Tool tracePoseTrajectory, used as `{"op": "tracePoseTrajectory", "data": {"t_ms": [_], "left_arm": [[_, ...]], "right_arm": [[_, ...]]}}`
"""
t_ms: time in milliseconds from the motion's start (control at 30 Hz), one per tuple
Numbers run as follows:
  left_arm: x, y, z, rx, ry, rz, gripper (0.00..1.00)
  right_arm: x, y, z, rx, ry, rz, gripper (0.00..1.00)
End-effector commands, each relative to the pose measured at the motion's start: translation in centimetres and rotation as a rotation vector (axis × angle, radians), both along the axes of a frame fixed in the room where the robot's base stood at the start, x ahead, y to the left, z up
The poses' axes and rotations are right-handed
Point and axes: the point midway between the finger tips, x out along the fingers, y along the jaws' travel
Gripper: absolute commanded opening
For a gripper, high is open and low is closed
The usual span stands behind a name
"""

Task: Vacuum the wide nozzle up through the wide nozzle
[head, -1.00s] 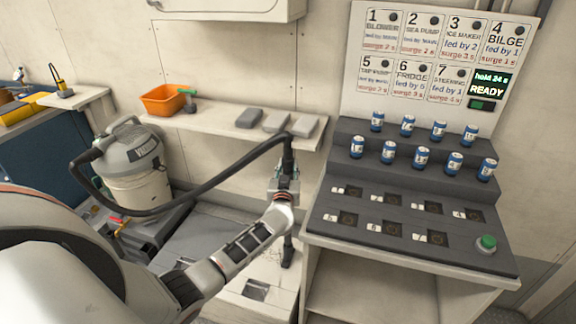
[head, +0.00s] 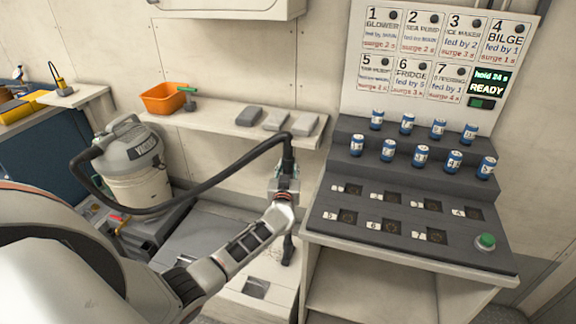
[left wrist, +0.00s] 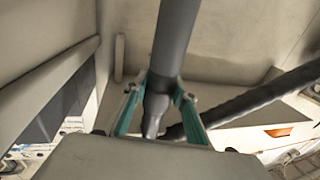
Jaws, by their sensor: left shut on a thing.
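My left gripper (head: 285,180) is shut on the dark vacuum wand (head: 287,155), which stands roughly upright. In the left wrist view, the teal fingers of the gripper (left wrist: 160,112) sit on both sides of the grey wand (left wrist: 175,40). The wand's lower end (head: 287,250) shows below my wrist, just above or at the white bench; I cannot tell if it touches. A wide nozzle cannot be made out clearly. A black hose (head: 200,190) runs from the wand to the grey and cream vacuum (head: 138,175) at the left. My right gripper is not in view.
A shelf (head: 215,123) holds an orange bin (head: 165,98) and several grey blocks. Right of the wand stands a dark stepped console (head: 400,205) with several blue cans and a green button (head: 486,241). The white bench (head: 230,308) has a square recess (head: 256,288).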

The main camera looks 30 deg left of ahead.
Motion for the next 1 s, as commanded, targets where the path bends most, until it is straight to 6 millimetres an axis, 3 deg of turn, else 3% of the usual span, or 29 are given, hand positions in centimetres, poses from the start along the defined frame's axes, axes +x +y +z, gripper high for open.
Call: {"op": "tracePoseTrajectory", "data": {"t_ms": [1000], "left_arm": [[0.1,0.0,-1.0,0.001,-0.002,0.0,0.05]], "right_arm": [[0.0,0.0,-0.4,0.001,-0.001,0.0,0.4]]}}
